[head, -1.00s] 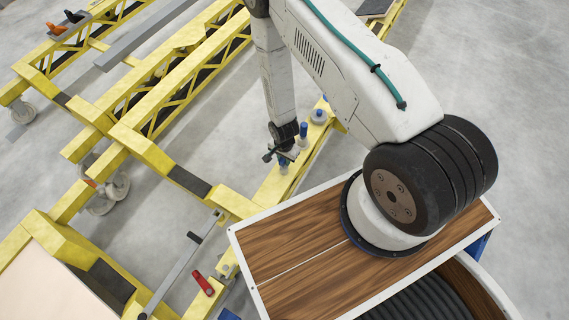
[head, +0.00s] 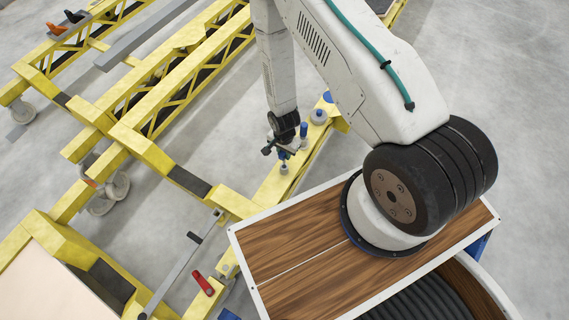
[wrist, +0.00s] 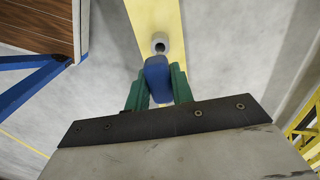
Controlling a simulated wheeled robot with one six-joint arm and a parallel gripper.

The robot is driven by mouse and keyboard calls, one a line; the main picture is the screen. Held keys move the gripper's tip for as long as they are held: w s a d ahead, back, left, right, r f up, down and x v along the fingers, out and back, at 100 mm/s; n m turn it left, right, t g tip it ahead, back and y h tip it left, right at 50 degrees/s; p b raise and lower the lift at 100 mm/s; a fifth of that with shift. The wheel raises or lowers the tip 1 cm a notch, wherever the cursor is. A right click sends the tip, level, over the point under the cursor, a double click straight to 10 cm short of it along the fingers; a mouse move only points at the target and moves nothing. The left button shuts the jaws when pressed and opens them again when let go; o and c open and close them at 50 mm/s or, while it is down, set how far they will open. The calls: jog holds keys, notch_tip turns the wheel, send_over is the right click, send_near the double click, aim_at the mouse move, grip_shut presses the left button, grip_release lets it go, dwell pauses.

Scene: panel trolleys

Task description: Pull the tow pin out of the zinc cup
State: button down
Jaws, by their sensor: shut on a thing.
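My gripper (head: 280,148) is shut on the blue tow pin (wrist: 157,80) above the yellow beam. In the wrist view the pin's blue handle sits between my green fingers (wrist: 158,90). The pale grey zinc cup (wrist: 160,42) stands on the yellow beam just beyond the handle, and a dark opening shows in its top. The handle and fingers hide the pin's lower end from the wrist camera, so I cannot tell for sure how it stands to the cup.
A wood-topped box (head: 300,245) with a white edge is at the front right. A red handle (head: 203,283) lies lower left. Yellow trolley frames (head: 160,90) fill the left.

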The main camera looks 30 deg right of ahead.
jog(key=shift+r, duration=1.45)
